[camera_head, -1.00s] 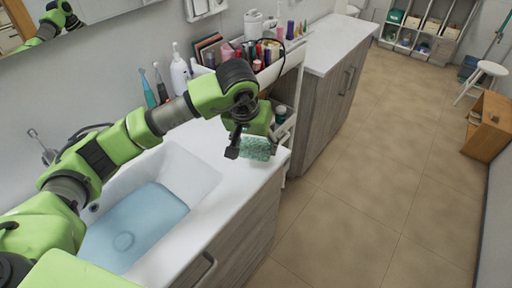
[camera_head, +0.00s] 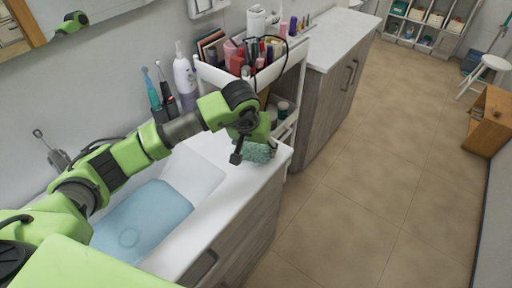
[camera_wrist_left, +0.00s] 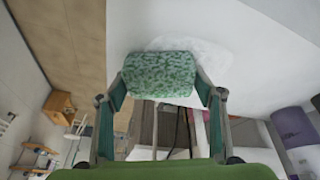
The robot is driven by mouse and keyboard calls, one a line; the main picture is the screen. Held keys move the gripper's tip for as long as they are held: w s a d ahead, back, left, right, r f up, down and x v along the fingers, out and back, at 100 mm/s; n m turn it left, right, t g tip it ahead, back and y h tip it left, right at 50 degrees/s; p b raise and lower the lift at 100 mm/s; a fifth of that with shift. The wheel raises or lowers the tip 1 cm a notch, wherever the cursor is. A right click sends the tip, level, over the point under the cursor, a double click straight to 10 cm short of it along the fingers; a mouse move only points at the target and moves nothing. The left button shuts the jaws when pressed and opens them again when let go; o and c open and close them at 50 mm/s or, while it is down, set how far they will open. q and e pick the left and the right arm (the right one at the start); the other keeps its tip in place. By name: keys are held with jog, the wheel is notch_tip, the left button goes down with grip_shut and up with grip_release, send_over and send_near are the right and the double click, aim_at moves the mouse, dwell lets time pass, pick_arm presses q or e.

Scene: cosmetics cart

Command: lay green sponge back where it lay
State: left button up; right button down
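I cannot tell whether the sponge touches the counter. My right gripper is not in view.
The basin (camera_head: 145,215) holds bluish water left of the gripper. A white cart (camera_head: 290,70) with cosmetics stands just behind the counter. Bottles and toothbrushes (camera_head: 160,90) stand along the wall. The tiled floor (camera_head: 370,190) to the right is clear.

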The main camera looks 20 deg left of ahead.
pick_arm(q)
jog(key=shift+o, duration=1)
jog(key=shift+d, duration=0.1)
jog(key=shift+w, duration=0.2)
jog(key=shift+r, duration=0.35)
jog(key=b+v, duration=0.2)
jog(key=v, duration=0.9)
jog(key=shift+s+r, duration=0.2)
jog(key=shift+r, duration=0.05)
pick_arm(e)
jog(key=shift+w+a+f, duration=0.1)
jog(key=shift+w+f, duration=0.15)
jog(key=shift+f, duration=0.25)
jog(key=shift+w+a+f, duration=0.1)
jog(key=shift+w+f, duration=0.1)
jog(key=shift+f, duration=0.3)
